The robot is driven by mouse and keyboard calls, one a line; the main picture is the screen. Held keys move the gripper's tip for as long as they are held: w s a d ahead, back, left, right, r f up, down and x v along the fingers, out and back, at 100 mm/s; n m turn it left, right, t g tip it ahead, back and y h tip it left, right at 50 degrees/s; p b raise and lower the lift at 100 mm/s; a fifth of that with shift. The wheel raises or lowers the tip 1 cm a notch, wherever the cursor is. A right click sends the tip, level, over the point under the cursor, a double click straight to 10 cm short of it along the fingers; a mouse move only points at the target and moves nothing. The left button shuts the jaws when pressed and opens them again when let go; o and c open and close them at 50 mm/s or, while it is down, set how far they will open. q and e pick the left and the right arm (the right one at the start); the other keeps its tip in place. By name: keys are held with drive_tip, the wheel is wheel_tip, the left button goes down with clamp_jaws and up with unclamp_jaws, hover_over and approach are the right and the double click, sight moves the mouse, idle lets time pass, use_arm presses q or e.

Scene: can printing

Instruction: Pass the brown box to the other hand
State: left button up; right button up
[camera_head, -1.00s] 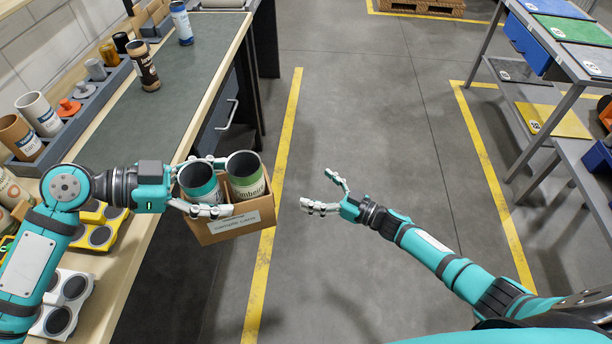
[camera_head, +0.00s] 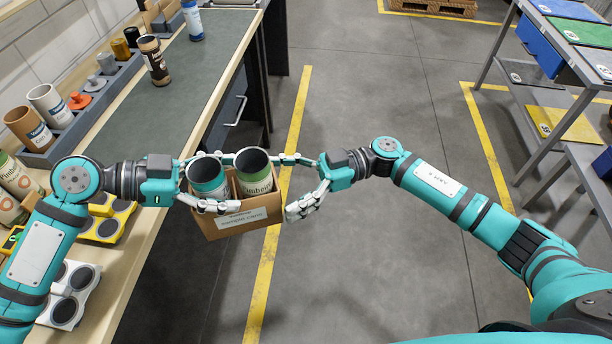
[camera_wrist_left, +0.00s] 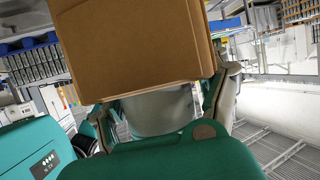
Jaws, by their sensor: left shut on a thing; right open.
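The brown box (camera_head: 243,219) is an open carton with a white label on its front. Two open-topped cans stand in it, one with a teal rim (camera_head: 207,180) and one with a green rim (camera_head: 254,172). My left gripper (camera_head: 216,182) is shut on the box from the left, its fingers along the front and back sides. My right gripper (camera_head: 289,184) is open at the box's right side, one finger behind and the others near the front right corner. I cannot tell whether it touches. In the left wrist view the box (camera_wrist_left: 135,45) fills the upper middle.
The workbench (camera_head: 110,285) on the left holds cans, a grey rack (camera_head: 85,120) and yellow and white double-ring holders (camera_head: 68,295). A shelf unit (camera_head: 560,110) with coloured panels stands at the right. The box hangs over open floor beside the bench.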

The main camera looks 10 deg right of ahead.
drive_tip(key=a, duration=0.6)
drive_tip(key=shift+s+a, duration=0.1)
drive_tip(key=shift+s, duration=0.2)
use_arm(q)
drive_tip(key=shift+s+d, duration=0.1)
drive_tip(key=shift+s, duration=0.05)
use_arm(e)
drive_tip(key=c, duration=1.1)
use_arm(q)
drive_tip(key=o, duration=1.6)
drive_tip(key=shift+c, duration=0.2)
